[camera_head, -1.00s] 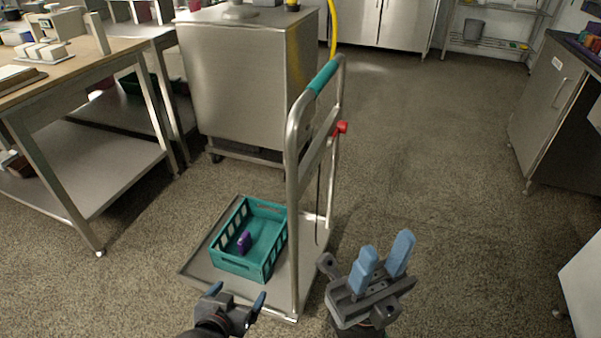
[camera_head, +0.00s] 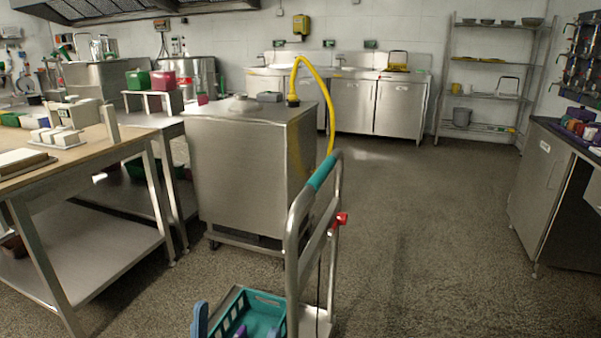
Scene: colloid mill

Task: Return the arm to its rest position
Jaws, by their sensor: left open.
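Only the blue fingertips of my left gripper (camera_head: 238,322) show, at the bottom edge of the view. A purple item (camera_head: 241,330) shows partly inside the crate. The rest of my left arm is below the view, and my right gripper is out of view.
The trolley's upright handle (camera_head: 293,245) rises right beside the crate. A steel machine (camera_head: 245,165) with a yellow hose stands behind. A wooden-topped bench (camera_head: 95,150) is at left, a steel cabinet (camera_head: 540,185) at right. The floor (camera_head: 420,230) between is clear.

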